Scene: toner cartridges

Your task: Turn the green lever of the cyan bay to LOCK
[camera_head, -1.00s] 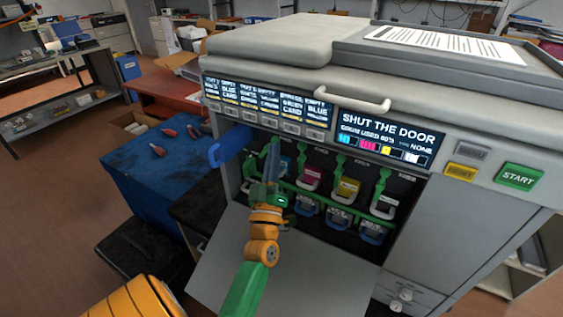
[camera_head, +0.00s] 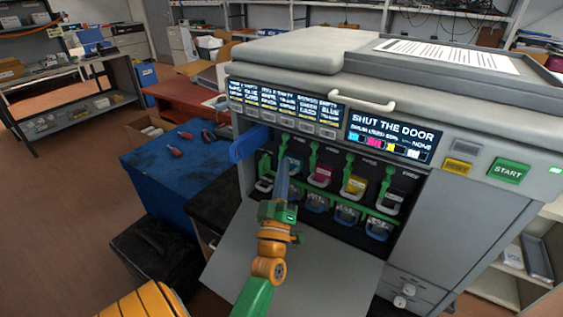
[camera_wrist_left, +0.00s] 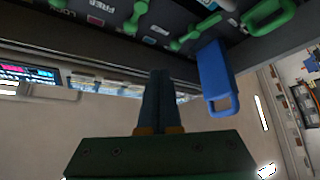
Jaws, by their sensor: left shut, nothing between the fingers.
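The cyan bay's cartridge (camera_head: 295,164) shows as a cyan label in the row of bays inside the grey printer, second from the left. Its green lever (camera_head: 284,146) is partly hidden behind my left gripper, and I cannot tell its exact setting. My left gripper (camera_head: 283,163) is shut and empty in front of the left bays; contact with a lever cannot be told. In the left wrist view the same shut fingers (camera_wrist_left: 159,75) point toward the printer, with a green lever (camera_wrist_left: 137,18) beyond them, apart in the picture. My right gripper is not in view.
The printer's front door (camera_head: 290,262) hangs open below the bays. A blue handle (camera_head: 249,144) sticks out at the left, close to my fingers in the wrist view (camera_wrist_left: 215,80). Other green levers (camera_head: 388,178) stand to the right. The screen (camera_head: 390,135) reads "SHUT THE DOOR".

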